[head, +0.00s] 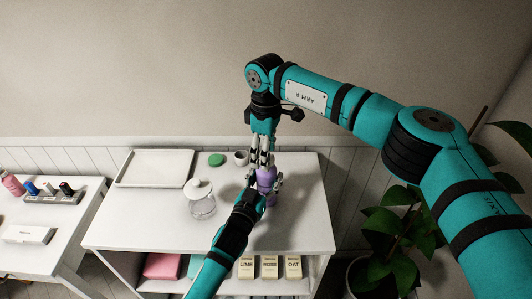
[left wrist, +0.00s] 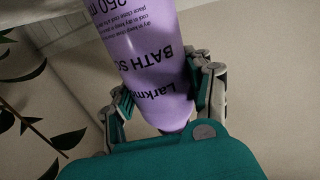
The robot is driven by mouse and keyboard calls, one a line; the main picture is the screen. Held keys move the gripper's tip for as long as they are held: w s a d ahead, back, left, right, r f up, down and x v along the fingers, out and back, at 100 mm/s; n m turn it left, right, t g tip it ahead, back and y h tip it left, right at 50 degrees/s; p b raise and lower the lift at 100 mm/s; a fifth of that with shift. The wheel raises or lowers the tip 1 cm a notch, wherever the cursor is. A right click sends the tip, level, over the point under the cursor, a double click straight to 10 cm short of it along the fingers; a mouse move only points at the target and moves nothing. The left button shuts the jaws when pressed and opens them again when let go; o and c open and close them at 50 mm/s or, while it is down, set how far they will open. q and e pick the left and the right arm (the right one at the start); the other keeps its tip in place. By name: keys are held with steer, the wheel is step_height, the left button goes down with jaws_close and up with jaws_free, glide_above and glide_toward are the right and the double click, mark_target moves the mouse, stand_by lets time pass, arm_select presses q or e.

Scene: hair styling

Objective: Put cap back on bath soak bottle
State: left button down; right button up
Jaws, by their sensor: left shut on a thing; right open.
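The purple bath soak bottle (head: 266,178) stands at the right part of the white table. My left gripper (head: 264,194) is shut on it from the front. In the left wrist view the bottle (left wrist: 155,70) fills the middle, its lettering upside down, between the left gripper's fingers (left wrist: 165,95). My right gripper (head: 264,158) is open and points down directly over the bottle's top. Its fingers hide the mouth, and I cannot tell whether they touch the bottle. I cannot make out the cap in either view.
A glass jar with a white lid (head: 201,198) stands left of the bottle. A green disc (head: 216,159), a small cup (head: 241,158) and a white tray (head: 154,168) are behind. The table (head: 305,225) is clear at right. A plant (head: 395,225) stands beyond it.

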steer(key=shift+r, duration=1.9)
steer(key=shift+c, duration=0.3)
